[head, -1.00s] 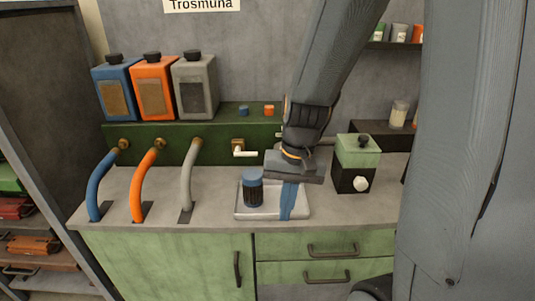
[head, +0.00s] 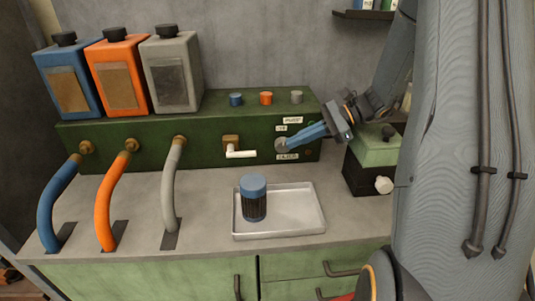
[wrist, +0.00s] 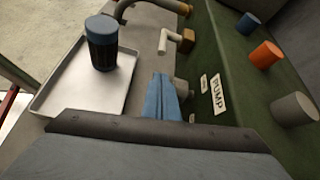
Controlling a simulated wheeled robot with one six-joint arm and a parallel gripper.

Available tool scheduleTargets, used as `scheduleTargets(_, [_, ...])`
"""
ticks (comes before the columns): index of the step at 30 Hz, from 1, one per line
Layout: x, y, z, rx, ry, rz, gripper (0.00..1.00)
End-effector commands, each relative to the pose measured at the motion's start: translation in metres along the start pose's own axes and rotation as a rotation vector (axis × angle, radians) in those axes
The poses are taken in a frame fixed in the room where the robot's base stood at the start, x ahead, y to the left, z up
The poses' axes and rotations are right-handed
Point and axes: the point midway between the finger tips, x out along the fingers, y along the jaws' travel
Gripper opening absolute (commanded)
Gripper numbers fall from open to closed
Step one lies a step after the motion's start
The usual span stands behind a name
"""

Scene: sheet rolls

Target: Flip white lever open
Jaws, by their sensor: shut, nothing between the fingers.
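The white lever (head: 241,153) sticks out to the right from a brass fitting (head: 230,141) on the front of the green panel. In the wrist view the white lever (wrist: 163,42) shows beyond my fingertips, apart from them. My gripper (head: 284,146) has its blue fingers shut and empty. Its tips are at a round grey knob (head: 281,145) on the panel, right of the lever; I cannot tell whether they touch it. In the wrist view my gripper (wrist: 162,80) partly hides the knob.
A metal tray (head: 300,210) with a blue-lidded jar (head: 253,198) stands on the counter in front of the lever. A green-topped box (head: 376,150) stands at right. Blue, orange and grey hoses (head: 171,185) run from the panel at left.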

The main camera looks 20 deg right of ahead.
Motion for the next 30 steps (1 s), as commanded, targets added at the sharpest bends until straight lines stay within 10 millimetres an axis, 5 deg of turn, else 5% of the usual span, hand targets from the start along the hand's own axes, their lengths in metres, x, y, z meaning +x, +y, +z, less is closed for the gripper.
scheduleTargets(8, [0.008, 0.001, 0.002, -0.002, 0.0, 0.006, 0.0])
scheduleTargets(21, [0.077, 0.002, 0.003, -0.003, 0.001, 0.01, 0.0])
scheduleTargets(30, [0.102, 0.001, 0.002, -0.005, 0.002, 0.007, 0.0])
